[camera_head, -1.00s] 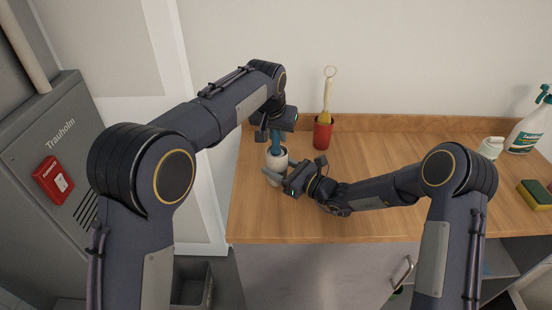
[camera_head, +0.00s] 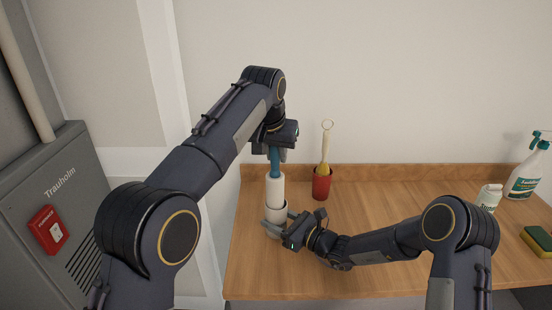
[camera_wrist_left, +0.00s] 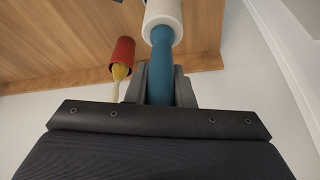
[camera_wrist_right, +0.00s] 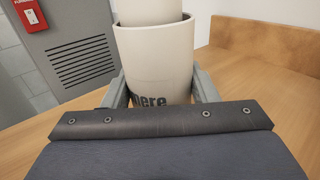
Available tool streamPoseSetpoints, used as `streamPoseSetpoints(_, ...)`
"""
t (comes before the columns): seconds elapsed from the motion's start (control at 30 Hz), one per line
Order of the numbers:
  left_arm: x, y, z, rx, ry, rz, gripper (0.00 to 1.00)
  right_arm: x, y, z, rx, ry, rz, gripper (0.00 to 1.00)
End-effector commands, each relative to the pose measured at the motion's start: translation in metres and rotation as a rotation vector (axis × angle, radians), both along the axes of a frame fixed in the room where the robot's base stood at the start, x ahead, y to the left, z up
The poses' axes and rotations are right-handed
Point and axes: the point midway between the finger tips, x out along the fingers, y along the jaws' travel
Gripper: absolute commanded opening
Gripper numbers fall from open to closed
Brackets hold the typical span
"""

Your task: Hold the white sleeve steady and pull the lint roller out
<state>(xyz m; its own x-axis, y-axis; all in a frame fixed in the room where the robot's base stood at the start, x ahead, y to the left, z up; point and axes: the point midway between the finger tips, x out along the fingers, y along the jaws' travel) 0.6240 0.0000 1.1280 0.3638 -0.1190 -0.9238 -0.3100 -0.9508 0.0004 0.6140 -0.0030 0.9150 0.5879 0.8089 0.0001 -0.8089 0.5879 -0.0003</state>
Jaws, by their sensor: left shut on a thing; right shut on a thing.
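The lint roller has a blue handle (camera_head: 274,160) and a white roll (camera_head: 275,187). My left gripper (camera_head: 276,147) is shut on the handle from above; the handle also shows between its fingers in the left wrist view (camera_wrist_left: 161,72). The white sleeve (camera_head: 275,221) stands upright at the counter's left end. My right gripper (camera_head: 276,228) is shut around the sleeve's lower part. The right wrist view shows the sleeve (camera_wrist_right: 157,62) with dark lettering between the fingers. Much of the roll shows above the sleeve's rim; its lower end is hidden.
A spray bottle (camera_head: 524,176), a small white bottle (camera_head: 489,197) and a sponge (camera_head: 538,241) are at the far right. The wooden counter (camera_head: 390,215) between is clear apart from my right arm.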

Motion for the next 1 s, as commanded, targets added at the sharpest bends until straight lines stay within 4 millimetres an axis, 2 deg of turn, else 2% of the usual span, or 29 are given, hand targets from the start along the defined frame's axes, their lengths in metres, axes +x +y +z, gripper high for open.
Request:
streamPoseSetpoints(0.1, 0.0, 0.0, 0.0, 0.0, 0.0, 0.0, 0.0, 0.0, 0.0, 0.0, -0.001, 0.001, 0.0, 0.31)
streamPoseSetpoints(0.13, 0.0, 0.0, 0.0, 0.0, 0.0, 0.0, 0.0, 0.0, 0.0, 0.0, -0.001, 0.001, 0.0, 0.57)
streamPoseSetpoints(0.3, 0.0, 0.0, 0.0, 0.0, 0.0, 0.0, 0.0, 0.0, 0.0, 0.0, -0.001, 0.001, 0.0, 0.79)
streamPoseSetpoints(0.67, 0.0, 0.0, 0.0, 0.0, 0.0, 0.0, 0.0, -0.002, -0.004, 0.0, 0.0, 0.0, -0.001, 0.79)
streamPoseSetpoints(0.77, 0.0, 0.0, 0.0, 0.0, 0.0, 0.0, 0.0, -0.008, -0.013, 0.0, 0.0, 0.0, -0.002, 0.79)
streamPoseSetpoints(1.0, 0.0, 0.0, 0.0, 0.0, -0.001, 0.0, 0.0, -0.034, -0.049, 0.0, -0.002, 0.001, -0.004, 0.79)
